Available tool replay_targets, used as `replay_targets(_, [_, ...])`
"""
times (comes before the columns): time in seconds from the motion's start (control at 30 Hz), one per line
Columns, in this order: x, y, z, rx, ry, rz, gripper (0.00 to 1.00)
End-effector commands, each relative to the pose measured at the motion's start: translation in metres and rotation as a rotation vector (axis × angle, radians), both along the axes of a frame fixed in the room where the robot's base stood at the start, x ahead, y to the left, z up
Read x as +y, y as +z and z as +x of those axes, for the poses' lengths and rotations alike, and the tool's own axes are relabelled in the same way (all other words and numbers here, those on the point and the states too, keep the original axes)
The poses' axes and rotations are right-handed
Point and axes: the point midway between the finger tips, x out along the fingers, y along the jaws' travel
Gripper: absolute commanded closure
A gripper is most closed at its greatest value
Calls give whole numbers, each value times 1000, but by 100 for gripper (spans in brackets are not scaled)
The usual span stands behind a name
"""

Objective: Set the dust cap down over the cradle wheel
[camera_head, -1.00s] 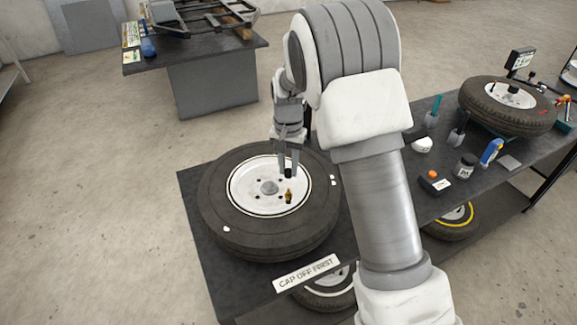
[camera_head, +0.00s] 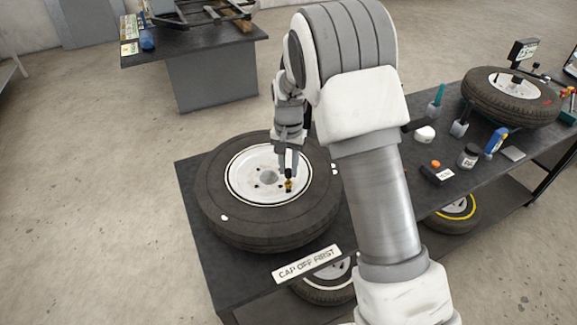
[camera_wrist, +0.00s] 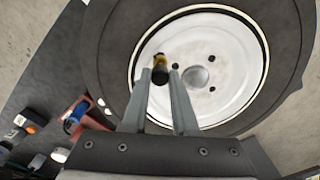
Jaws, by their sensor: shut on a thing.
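A large black tyre (camera_head: 222,195) with a white rim (camera_head: 243,180) lies flat on the dark bench below my gripper (camera_head: 288,174). A small brass valve-like piece (camera_head: 289,187) stands on the rim, right of the hub. My gripper is shut on the small black dust cap (camera_wrist: 160,77), directly over the brass piece. In the wrist view the brass piece (camera_wrist: 160,59) shows just beyond the cap, between the fingertips. Cap and brass look touching or nearly so; I cannot tell whether the cap is seated.
A "CAP OFF FIRST" sign (camera_head: 307,263) is at the bench's front edge. To the right are a black box with an orange button (camera_head: 436,173), a dark jar (camera_head: 468,157), a blue-and-white bottle (camera_head: 496,141) and another wheel (camera_head: 512,97). More wheels lie on the shelf below.

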Motion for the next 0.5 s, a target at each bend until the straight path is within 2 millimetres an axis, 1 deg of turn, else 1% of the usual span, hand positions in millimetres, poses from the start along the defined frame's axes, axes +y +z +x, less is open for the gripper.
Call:
replay_targets(0.17, [0,-1,0,0,0,0,100])
replay_targets(0.5, [0,-10,0,0,0,0,100])
